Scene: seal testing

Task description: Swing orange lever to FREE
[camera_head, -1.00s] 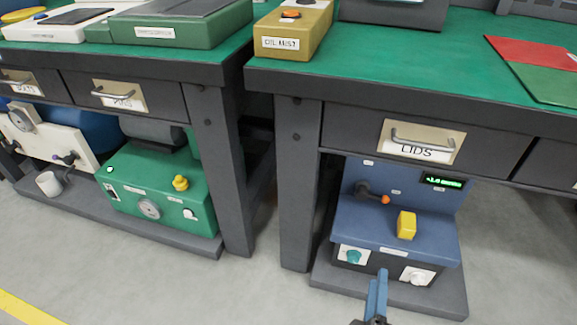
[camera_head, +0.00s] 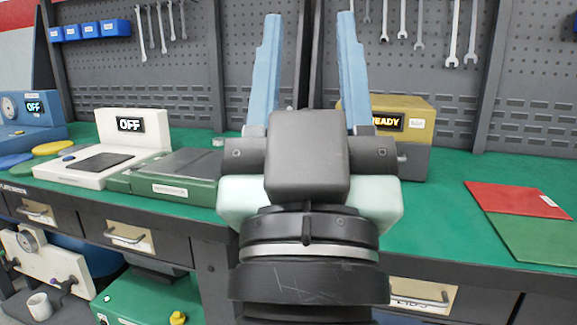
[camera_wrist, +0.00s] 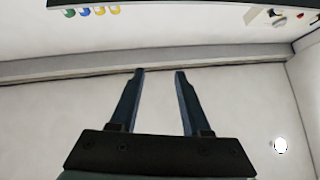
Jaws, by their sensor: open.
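My gripper (camera_head: 309,15) stands upright in the middle of the head view, its two blue fingers spread apart with nothing between them. The wrist view shows the same open, empty fingers (camera_wrist: 160,71) against a pale surface. The orange lever does not show in either view now. The blue machine that bore an orange-tipped lever under the right bench earlier is also out of sight.
The green bench top (camera_head: 440,200) runs behind my arm. A white unit reading OFF (camera_head: 130,125) and a yellow unit reading READY (camera_head: 405,110) stand on it. A red mat (camera_head: 515,199) lies at right. Wrenches (camera_head: 455,35) hang on the back panel.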

